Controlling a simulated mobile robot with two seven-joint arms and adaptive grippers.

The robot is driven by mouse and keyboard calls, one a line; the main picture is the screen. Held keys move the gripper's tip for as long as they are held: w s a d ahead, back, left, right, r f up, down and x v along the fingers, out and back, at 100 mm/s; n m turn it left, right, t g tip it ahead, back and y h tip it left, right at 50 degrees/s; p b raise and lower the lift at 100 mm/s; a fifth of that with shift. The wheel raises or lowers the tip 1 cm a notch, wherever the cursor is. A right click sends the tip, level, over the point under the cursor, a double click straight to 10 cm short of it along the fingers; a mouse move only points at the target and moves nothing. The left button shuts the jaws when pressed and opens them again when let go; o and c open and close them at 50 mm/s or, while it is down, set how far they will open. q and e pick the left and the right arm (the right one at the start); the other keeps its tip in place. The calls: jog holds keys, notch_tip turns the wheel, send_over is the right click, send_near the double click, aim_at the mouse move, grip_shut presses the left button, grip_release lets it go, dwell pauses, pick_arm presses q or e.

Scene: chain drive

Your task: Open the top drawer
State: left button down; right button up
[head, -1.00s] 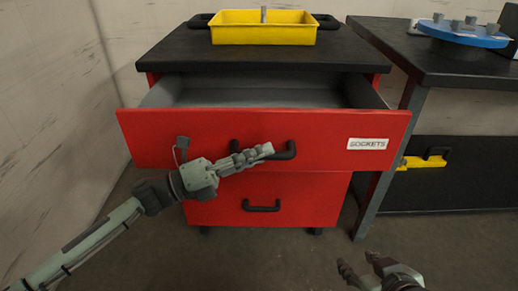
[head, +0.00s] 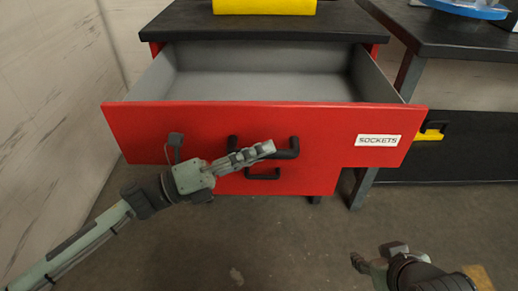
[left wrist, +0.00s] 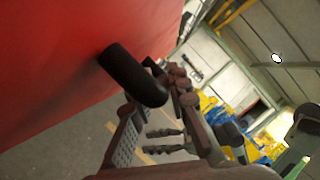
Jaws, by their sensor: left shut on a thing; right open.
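The red top drawer (head: 230,122) with the SOCKETS label is pulled far out of the cabinet, and its grey inside is bare as far as I see. My left gripper (head: 262,150) is shut on the black handle (head: 289,151) of this drawer. In the left wrist view the handle (left wrist: 135,76) runs from the red front to between the fingers (left wrist: 150,110). My right gripper (head: 372,258) is open and empty, low at the right, apart from the cabinet.
The lower drawer's handle (head: 262,174) shows just below the top drawer. A yellow tray (head: 264,6) stands on the black cabinet top (head: 200,24). A dark bench (head: 440,38) with a blue disc (head: 468,8) is at the right. Floor in front is clear.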

pick_arm(q)
jog(key=c, duration=1.4)
grip_release()
jog(key=shift+c, duration=0.2)
jog(key=v, duration=1.2)
jog(key=shift+f, duration=0.1)
